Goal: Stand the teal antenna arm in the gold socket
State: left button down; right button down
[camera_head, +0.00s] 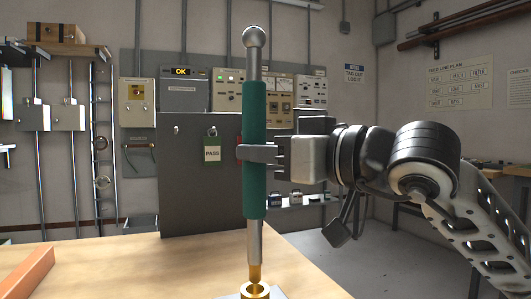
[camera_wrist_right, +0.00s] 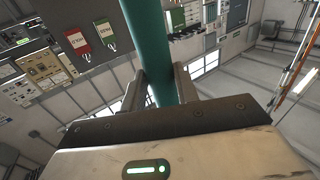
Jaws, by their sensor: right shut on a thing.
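The teal antenna arm (camera_head: 255,190) stands upright in the head view, with a metal rod and ball at its top and a gold tip at its lower end. My right gripper (camera_head: 262,153) is shut on its teal middle from the right; the teal sleeve also shows between the fingers in the right wrist view (camera_wrist_right: 148,45). The gold socket (camera_head: 256,291) is at the bottom edge of the head view, partly cut off. The gold tip is right at the socket's opening; I cannot tell whether it is inside or just above. My left gripper is not in view.
The socket is on a wooden table (camera_head: 190,262). An orange bar (camera_head: 27,272) lies at the table's left. A dark grey panel (camera_head: 200,200) with a green PASS tag (camera_head: 212,150) stands behind the antenna arm. The tabletop between bar and socket is clear.

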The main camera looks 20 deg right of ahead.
aim_at(262, 174)
jog(key=shift+f, duration=0.1)
jog(key=shift+s+f+b, duration=0.15)
jog(key=shift+f+b, duration=0.25)
jog(key=shift+b, duration=0.2)
jog(key=shift+s+f+b, duration=0.15)
jog(key=shift+f+b, duration=0.25)
jog(key=shift+b, duration=0.1)
jog(key=shift+f, duration=0.25)
jog(key=shift+f+b, duration=0.35)
jog(key=shift+b, duration=0.15)
jog(key=shift+r, duration=0.1)
jog(key=shift+r+p, duration=0.5)
jog(key=shift+r, duration=0.15)
